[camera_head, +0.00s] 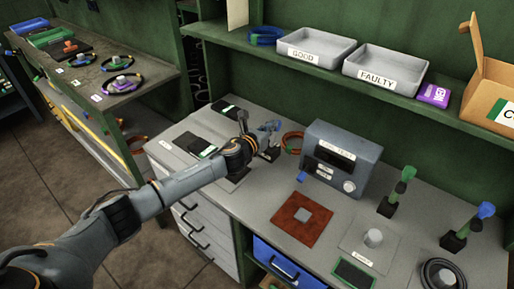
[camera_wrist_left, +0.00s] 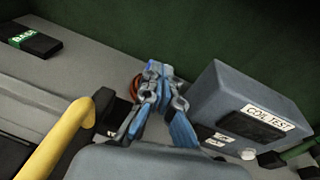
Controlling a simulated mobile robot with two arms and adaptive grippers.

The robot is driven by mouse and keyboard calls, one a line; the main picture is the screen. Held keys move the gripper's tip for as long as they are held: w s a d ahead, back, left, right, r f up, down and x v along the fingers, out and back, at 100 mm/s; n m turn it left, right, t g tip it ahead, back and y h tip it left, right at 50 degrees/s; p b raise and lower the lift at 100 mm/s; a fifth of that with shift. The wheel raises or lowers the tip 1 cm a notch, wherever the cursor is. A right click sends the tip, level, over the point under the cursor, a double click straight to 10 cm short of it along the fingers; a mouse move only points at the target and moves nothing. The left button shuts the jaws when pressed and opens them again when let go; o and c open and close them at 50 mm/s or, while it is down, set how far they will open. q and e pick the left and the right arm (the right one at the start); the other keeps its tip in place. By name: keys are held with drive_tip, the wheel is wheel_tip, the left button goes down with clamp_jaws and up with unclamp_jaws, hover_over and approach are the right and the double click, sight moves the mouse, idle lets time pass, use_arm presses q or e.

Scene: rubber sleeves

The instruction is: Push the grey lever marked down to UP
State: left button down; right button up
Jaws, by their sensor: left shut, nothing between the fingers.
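No grey lever with a "down" or "UP" mark can be made out in either view. The grey tester box (camera_head: 342,160) stands right of my left gripper, with a dark display, small white labels and a pale round knob (camera_head: 349,186). The box also shows in the left wrist view (camera_wrist_left: 222,82), with a "COIL TEST" label. My left gripper (camera_head: 271,127) is shut and empty, left of the box and apart from it. Its blue-and-grey fingers (camera_wrist_left: 160,72) show in the left wrist view. My left forearm hides part of the bench. My right gripper is not in view.
An orange cable ring (camera_head: 292,143) lies between gripper and box. A rust-red plate (camera_head: 301,218) and green- and blue-topped stands (camera_head: 402,190) (camera_head: 470,228) are on the bench. Trays marked GOOD (camera_head: 316,47) and FAULTY (camera_head: 386,69) sit on the shelf above.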

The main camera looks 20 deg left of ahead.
use_arm(q)
drive_tip(key=shift+x, duration=1.1)
drive_tip(key=shift+d+r, duration=0.15)
drive_tip(key=shift+r, duration=0.2)
drive_tip(key=shift+w+r, duration=0.1)
drive_tip(key=shift+r, duration=0.05)
drive_tip(key=shift+r, duration=0.1)
